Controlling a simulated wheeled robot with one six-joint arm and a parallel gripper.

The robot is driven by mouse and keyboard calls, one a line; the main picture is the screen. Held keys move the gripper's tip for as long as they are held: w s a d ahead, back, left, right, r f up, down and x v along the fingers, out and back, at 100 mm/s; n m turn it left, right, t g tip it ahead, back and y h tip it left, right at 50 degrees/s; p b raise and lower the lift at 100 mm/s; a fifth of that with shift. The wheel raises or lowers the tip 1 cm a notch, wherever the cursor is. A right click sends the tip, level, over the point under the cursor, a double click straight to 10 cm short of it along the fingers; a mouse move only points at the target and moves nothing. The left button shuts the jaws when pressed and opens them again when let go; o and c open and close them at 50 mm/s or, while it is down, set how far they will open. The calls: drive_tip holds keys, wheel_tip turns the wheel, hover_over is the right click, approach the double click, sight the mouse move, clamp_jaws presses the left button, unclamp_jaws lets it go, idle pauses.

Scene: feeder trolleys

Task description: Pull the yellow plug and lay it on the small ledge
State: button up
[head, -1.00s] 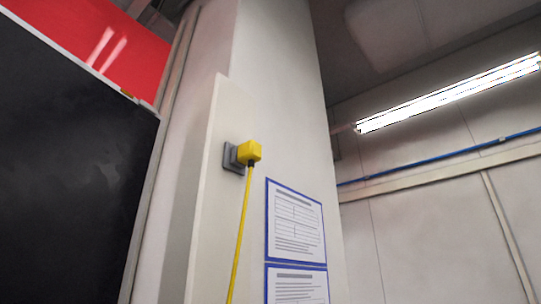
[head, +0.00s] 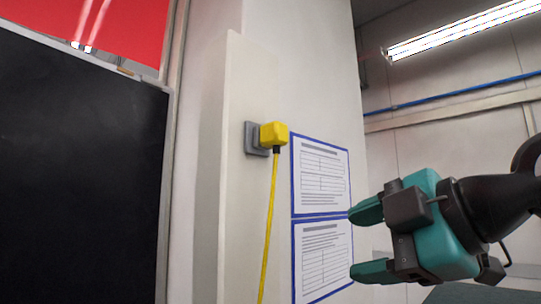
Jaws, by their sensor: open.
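The yellow plug (head: 273,134) sits in a grey socket (head: 251,139) on a pale panel of the column. Its yellow cord (head: 269,220) hangs straight down from a dark collar and leaves the bottom of the head view. My gripper (head: 358,243), teal and black, is at the lower right, with its fingers pointing left. It is open and empty, to the right of the plug and lower in the picture, apart from it. No small ledge shows in this view.
Two blue-framed sheets (head: 321,176) hang on the column just right of the plug and cord. A large black panel (head: 80,170) with red above it (head: 110,25) stands at the left. A blue pipe (head: 455,92) runs along the back wall.

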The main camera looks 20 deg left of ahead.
sight(283, 133)
drive_tip(key=a+r+n+y+p, duration=0.1)
drive_tip(key=a+r+n+y, duration=0.1)
drive_tip(key=r, duration=0.5)
drive_tip(key=s+a+r+n+y+p, duration=0.1)
drive_tip(key=a+r+n, duration=0.1)
drive_tip(key=r+n, duration=0.2)
wheel_tip(283, 133, up, 3)
drive_tip(key=shift+a+r+n+y+p, duration=0.2)
drive_tip(key=shift+a+n+y+p, duration=0.1)
drive_tip(key=shift+y+p, duration=0.1)
drive_tip(key=shift+p+x, duration=1.95)
drive_tip(key=shift+x, duration=2.55)
drive_tip(key=shift+d+b, duration=0.1)
drive_tip(key=shift+b, duration=0.7)
clamp_jaws()
drive_tip(key=shift+b+v, duration=2.5)
drive_tip(key=shift+v, duration=0.45)
